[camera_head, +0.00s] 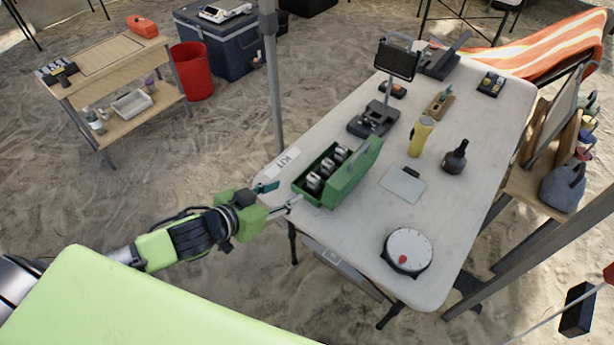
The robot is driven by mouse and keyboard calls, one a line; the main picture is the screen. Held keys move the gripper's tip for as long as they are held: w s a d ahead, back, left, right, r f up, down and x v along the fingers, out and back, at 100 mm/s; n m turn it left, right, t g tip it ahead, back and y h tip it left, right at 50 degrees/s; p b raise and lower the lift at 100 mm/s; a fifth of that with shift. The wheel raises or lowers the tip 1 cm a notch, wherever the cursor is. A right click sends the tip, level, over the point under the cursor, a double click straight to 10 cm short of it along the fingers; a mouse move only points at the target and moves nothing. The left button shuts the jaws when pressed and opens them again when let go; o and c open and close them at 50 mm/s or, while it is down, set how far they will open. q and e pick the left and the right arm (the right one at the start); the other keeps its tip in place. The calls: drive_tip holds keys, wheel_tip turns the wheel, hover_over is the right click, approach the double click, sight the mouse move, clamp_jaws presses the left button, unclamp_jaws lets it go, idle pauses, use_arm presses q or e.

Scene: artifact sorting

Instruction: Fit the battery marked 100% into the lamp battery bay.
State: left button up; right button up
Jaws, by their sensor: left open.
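A green open box (349,179) stands on the white table near its left edge. Several batteries (314,182) with dark and white bodies stand in it; their markings are too small to read. The lamp (397,61) has a dark square head on a thin post, rising from a dark base (374,119) behind the box. I cannot make out the battery bay clearly. My left gripper (279,196) is open and empty, just left of the green box at the table's left edge. My right gripper is not in view.
The white table (455,205) also holds a yellow cylinder (421,137), a dark bottle (455,158), a grey plate (403,184) and a round white dial (408,250). A grey pole (272,80) rises just beyond the table's left edge.

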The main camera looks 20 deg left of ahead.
sight(312, 178)
use_arm(q)
drive_tip(key=x, duration=0.7)
drive_tip(key=shift+w+d, duration=0.15)
drive_tip(key=shift+w, duration=0.2)
drive_tip(key=shift+w+d+f+p, duration=0.15)
drive_tip(key=shift+w+f+p, duration=0.05)
drive_tip(key=shift+w+p, duration=0.1)
drive_tip(key=x, duration=0.4)
drive_tip(key=shift+w+r+p, duration=0.25)
drive_tip(key=shift+w+p, duration=0.05)
drive_tip(key=shift+p, duration=0.1)
drive_tip(key=shift+w+d+f, duration=0.15)
drive_tip(key=shift+w+f, duration=0.05)
drive_tip(key=shift+w, duration=0.1)
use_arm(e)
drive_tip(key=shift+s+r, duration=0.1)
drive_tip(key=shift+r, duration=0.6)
use_arm(q)
clamp_jaws()
